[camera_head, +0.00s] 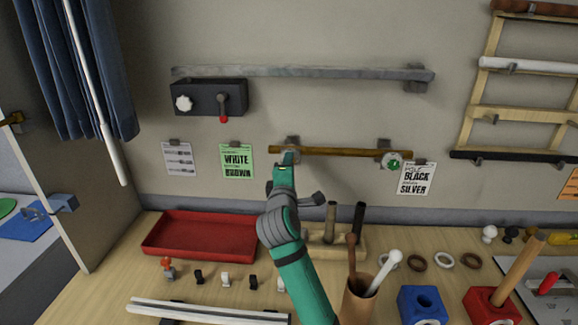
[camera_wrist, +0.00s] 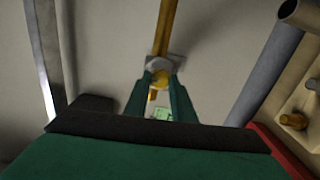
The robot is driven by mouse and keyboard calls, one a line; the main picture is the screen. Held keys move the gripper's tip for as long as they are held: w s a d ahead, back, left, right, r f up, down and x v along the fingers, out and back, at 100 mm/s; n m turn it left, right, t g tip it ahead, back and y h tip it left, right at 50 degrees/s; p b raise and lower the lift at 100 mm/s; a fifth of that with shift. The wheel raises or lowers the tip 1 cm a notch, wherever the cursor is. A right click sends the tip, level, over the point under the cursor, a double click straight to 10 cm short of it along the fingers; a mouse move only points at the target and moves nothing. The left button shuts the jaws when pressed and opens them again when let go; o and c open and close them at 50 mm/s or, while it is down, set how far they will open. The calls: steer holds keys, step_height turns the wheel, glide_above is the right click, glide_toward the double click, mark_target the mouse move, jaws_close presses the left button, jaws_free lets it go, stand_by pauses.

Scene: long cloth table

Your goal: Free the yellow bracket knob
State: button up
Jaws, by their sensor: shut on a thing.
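The yellow bracket knob (camera_wrist: 160,79) shows between my fingertips in the wrist view. It sits at the grey wall bracket (camera_wrist: 158,64) under the left end of a brown rod (camera_wrist: 168,25). My gripper (camera_wrist: 158,84) is shut on the knob, with one teal finger on each side. In the head view, my gripper (camera_head: 287,159) reaches up to the left bracket (camera_head: 293,142) of the brown rod (camera_head: 340,151) and mostly hides the knob. The rod's right end rests in another bracket with a green knob (camera_head: 393,162).
A grey rail (camera_head: 310,73) and a dark box (camera_head: 208,97) with a white dial and red-tipped lever are above. Paper cards (camera_head: 237,161) hang beside the rod. Below are a red tray (camera_head: 201,235), a wooden holder with upright pegs, and a cup (camera_head: 358,302) of rods.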

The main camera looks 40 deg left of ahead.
steer(key=shift+n, duration=0.6)
steer(key=o, duration=1.1)
steer(key=shift+c, duration=0.2)
steer(key=v, duration=1)
steer(key=shift+s, duration=0.35)
steer(key=shift+d, duration=0.1)
